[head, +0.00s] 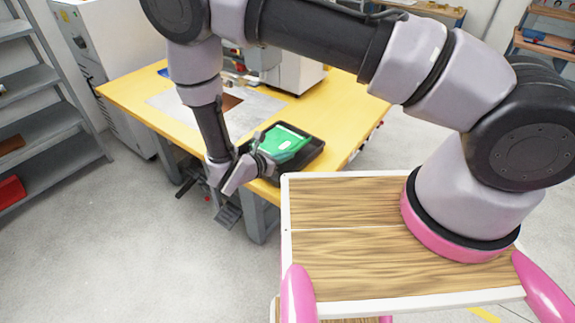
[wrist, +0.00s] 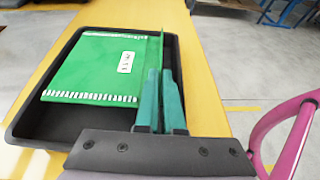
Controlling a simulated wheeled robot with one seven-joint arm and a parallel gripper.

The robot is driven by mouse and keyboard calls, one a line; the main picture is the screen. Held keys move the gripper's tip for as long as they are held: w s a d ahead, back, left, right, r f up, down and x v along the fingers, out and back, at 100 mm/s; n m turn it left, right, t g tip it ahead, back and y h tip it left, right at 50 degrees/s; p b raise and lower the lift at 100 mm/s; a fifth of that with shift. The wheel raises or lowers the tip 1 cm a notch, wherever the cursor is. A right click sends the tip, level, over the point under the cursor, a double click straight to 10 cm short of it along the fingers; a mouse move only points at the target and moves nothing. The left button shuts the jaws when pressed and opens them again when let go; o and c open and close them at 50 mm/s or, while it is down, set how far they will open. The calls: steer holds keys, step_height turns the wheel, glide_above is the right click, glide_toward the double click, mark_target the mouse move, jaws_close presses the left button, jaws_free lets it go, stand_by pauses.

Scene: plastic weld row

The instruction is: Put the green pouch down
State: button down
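The green pouch (head: 287,143) is flat, with a small white label and a white-striped edge. In the wrist view the pouch (wrist: 95,70) is over the black tray (wrist: 30,125), inside its outline. I cannot tell whether it touches the tray floor. My gripper (wrist: 160,100) has its two teal fingers close together at the pouch's right edge, with a thin upright green strip of it between them. In the head view my gripper (head: 264,160) is at the near side of the tray (head: 313,155), and the wrist hides part of the pouch.
The tray stands on a yellow workbench (head: 350,110) near its front corner. A grey plate (head: 255,108) and a pale machine (head: 295,75) are farther back. My wooden-topped base is close to the bench. Grey shelves (head: 40,125) stand at the left, with open floor between.

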mark_target(285, 168)
steer(key=shift+a+f, duration=0.1)
steer(key=shift+f, duration=2.35)
steer(key=shift+f, duration=0.1)
steer(key=c, duration=1)
jaws_free()
steer(key=shift+c, duration=0.2)
steer(key=v, duration=1.2)
steer(key=shift+r, duration=0.2)
